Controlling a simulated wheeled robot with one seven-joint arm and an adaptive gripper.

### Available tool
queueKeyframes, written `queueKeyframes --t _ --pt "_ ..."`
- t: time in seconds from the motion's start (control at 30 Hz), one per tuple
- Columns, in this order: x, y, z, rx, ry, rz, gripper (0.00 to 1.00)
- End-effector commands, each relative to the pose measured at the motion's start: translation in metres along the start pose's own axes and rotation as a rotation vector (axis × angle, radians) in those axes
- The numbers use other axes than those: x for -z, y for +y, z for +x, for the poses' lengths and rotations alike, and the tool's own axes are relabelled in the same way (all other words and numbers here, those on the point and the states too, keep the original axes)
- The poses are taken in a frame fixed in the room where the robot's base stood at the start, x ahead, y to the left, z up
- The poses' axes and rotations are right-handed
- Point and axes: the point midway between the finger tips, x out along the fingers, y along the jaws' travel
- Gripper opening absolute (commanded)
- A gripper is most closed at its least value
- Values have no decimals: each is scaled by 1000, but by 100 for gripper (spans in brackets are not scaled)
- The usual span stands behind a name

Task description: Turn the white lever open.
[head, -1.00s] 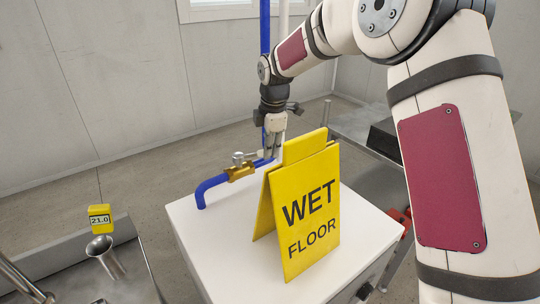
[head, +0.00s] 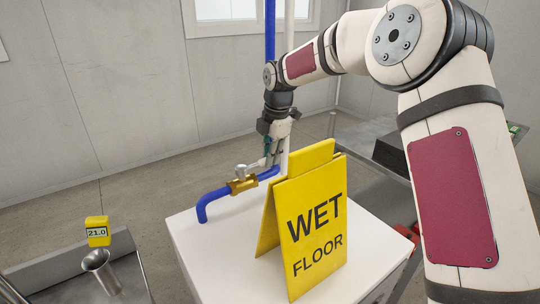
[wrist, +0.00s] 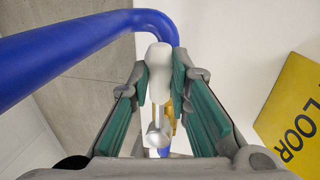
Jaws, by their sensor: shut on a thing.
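The white lever (wrist: 159,75) stands between the green pads of my gripper (wrist: 160,72) in the wrist view. My gripper is shut on its end, with a pad on each side. In the head view my gripper (head: 271,160) points down at the lever (head: 257,163), whose outer end is partly hidden by the fingers. The lever runs from a grey valve stem (head: 241,171) on a brass valve body (head: 243,185), set in a blue pipe (head: 204,204) above the white cabinet top. The brass also shows behind the lever in the wrist view.
A yellow wet floor sign (head: 314,225) stands on the white cabinet (head: 210,250), close in front of my gripper. A vertical blue pipe (head: 269,30) rises behind. A yellow 21.0 display (head: 97,231) and metal funnel (head: 102,270) are at left. A metal bench is at right.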

Motion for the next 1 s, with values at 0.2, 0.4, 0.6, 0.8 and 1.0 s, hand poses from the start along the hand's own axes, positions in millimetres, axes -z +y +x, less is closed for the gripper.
queueKeyframes --t 0.2,0.4,0.6,0.8,1.0 --pt "0 1 0 -3 -1 -1 38" --pt "0 1 0 -2 0 0 38" --pt "0 1 -7 -3 -1 0 38" --pt "-1 1 -40 -5 -3 1 38" --pt "0 1 -82 -6 -2 0 38"
